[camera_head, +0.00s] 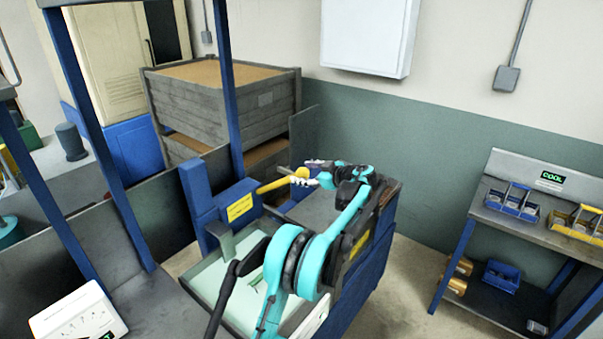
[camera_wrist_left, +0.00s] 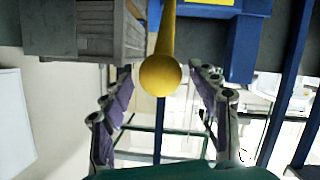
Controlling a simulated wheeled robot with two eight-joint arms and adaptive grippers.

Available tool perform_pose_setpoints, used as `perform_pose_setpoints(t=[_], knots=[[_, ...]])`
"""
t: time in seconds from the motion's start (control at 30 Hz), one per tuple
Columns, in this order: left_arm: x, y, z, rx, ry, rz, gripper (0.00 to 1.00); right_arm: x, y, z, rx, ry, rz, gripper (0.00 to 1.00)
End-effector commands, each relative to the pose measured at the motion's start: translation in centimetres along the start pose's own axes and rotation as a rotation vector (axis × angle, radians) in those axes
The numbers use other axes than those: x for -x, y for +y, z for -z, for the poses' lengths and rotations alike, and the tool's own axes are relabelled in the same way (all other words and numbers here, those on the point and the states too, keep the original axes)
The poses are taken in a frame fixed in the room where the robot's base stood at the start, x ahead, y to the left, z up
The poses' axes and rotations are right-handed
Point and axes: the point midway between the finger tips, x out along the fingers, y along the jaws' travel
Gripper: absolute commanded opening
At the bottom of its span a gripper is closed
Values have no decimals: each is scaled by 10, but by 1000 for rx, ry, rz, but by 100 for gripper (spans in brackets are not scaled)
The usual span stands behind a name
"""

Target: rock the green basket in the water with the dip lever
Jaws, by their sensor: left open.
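The dip lever (camera_head: 274,186) is a yellow bar rising from a blue post with a yellow label. Its round yellow knob shows in the left wrist view (camera_wrist_left: 160,75). My left gripper (camera_head: 312,175) is at the knob end of the lever. In the left wrist view its open fingers (camera_wrist_left: 165,78) stand either side of the knob, with gaps between. A pale green tank (camera_head: 212,272) lies below, largely covered by my teal left arm. I cannot make out the green basket or the water; the arm hides much of that area. My right gripper is out of view.
A blue basket (camera_head: 512,204) and a yellow basket (camera_head: 577,221) stand on the right-hand rack under a "COOL" display (camera_head: 552,177). A grey wooden crate (camera_head: 223,100) is behind the lever. Blue frame posts (camera_head: 98,130) rise at left. Floor is clear before the rack.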

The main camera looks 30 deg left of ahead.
Motion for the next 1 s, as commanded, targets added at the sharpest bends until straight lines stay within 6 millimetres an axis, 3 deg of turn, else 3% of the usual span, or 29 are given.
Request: perform_pose_setpoints(t=[0.3, 0.5, 1.0], knots=[[70, 1, 0, -2, 0, -4, 60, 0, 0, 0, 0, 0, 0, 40], [97, 0, 0, -1, 1, -2, 60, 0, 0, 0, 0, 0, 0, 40], [104, 0, 1, -1, 1, -2, 60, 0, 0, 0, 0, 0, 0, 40]])
